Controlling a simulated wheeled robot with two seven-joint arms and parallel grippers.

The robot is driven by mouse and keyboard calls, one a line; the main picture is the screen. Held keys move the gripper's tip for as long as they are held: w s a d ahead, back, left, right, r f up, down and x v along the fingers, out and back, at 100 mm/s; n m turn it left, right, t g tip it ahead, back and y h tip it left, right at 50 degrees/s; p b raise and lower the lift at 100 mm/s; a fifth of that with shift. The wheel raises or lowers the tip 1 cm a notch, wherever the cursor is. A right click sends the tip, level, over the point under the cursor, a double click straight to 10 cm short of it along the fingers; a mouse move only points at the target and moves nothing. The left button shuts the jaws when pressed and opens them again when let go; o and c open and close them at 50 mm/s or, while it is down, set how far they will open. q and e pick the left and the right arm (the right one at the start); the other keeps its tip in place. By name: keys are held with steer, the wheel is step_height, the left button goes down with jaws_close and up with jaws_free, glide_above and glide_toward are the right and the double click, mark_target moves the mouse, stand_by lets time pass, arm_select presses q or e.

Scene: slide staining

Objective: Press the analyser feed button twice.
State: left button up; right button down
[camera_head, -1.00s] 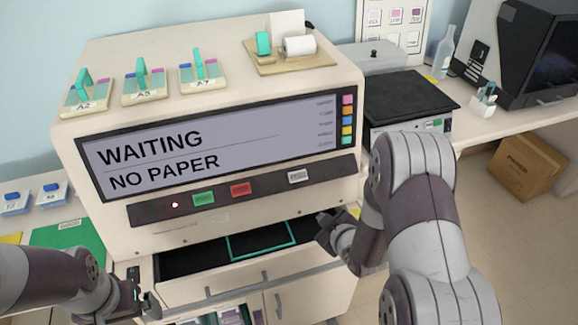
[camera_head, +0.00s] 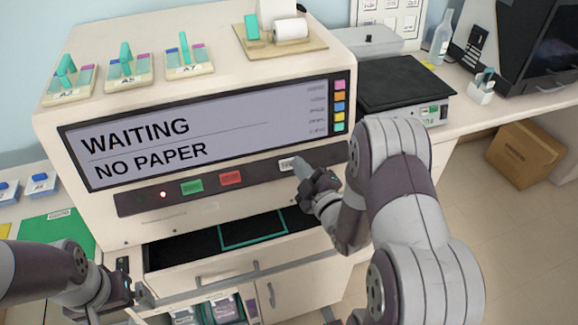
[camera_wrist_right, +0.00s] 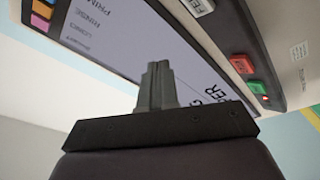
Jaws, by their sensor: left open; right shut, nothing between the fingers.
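The analyser (camera_head: 100,215) is a large cream machine whose screen (camera_head: 240,125) reads "WAITING" and "NO PAPER". Its feed button (camera_head: 287,164) is pale grey, at the right of the dark button strip, partly hidden by my right gripper. The button also shows at the top edge of the right wrist view (camera_wrist_right: 199,6). My right gripper (camera_head: 302,168) is shut and empty, its tips close beside the button in the head view. In the right wrist view the fingertips (camera_wrist_right: 157,72) appear apart from the button. My left gripper (camera_head: 142,298) is open and empty at lower left.
A green button (camera_head: 191,187) and a red button (camera_head: 231,178) share the strip. A paper roll (camera_head: 291,28) stands on top, with several slide holders (camera_head: 128,72). An open drawer (camera_head: 170,256) lies below the strip.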

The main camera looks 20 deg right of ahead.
mark_target(289, 164)
steer(key=w+f+b, duration=0.4)
steer(key=w+f, duration=0.1)
steer(key=shift+d, duration=0.2)
steer(key=shift+f+b, duration=0.1)
steer(key=shift+b, duration=0.2)
stand_by(1.7)
steer(key=shift+w+f+b, duration=0.2)
steer(key=shift+w+b, duration=0.1)
steer(key=shift+b, duration=0.05)
